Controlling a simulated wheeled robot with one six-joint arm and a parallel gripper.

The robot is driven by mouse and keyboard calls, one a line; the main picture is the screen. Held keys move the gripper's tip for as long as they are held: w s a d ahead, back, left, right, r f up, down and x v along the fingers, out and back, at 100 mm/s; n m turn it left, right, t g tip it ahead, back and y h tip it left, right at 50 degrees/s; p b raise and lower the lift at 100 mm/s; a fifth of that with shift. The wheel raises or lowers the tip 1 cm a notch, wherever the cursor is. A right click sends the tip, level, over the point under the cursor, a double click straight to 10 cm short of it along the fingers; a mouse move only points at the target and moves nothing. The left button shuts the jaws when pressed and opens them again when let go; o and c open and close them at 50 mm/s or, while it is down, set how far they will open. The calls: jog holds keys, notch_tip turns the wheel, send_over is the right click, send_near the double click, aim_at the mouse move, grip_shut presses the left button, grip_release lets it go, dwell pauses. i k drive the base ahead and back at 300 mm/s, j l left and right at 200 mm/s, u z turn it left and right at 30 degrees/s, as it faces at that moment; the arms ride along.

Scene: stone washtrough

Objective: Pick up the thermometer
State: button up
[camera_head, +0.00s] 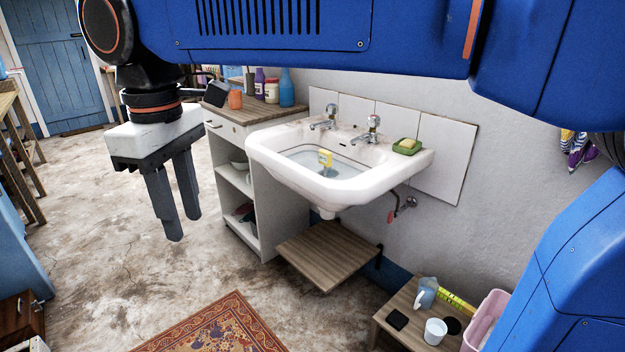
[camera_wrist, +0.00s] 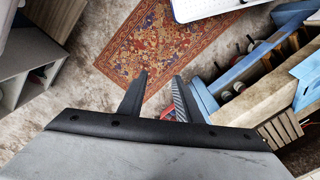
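My gripper (camera_head: 182,228) hangs in the air left of the sink, in front of the white cabinet, fingers pointing down. The fingers are apart with nothing between them. In the wrist view my gripper (camera_wrist: 160,76) is also open and empty above the floor. The thermometer is not visible in the wrist view.
Two taps and a green soap dish (camera_head: 407,147) are on the sink's back edge. A cabinet (camera_head: 262,116) with bottles stands left of it. A wooden step (camera_head: 328,254) is below. A low table (camera_head: 392,335) holds a jug, cup and yellow strip. A rug (camera_head: 215,330) lies in front.

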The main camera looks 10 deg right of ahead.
aim_at(326, 158)
jog(key=i+j, duration=0.4)
jog(key=i, duration=0.15)
jog(key=i+j+u, duration=0.1)
jog(key=i+j, duration=0.3)
jog(key=i, duration=0.15)
jog(key=i+j, duration=0.4)
jog(key=i, duration=0.2)
jog(key=i+j+z, duration=0.55)
jog(key=j+z, duration=0.2)
jog(key=i+j+z, duration=0.15)
jog(key=j+z, duration=0.2)
jog(key=i+j+z, duration=0.1)
jog(key=z, duration=0.2)
jog(key=i+j+z, duration=0.1)
jog(key=j+z, duration=0.15)
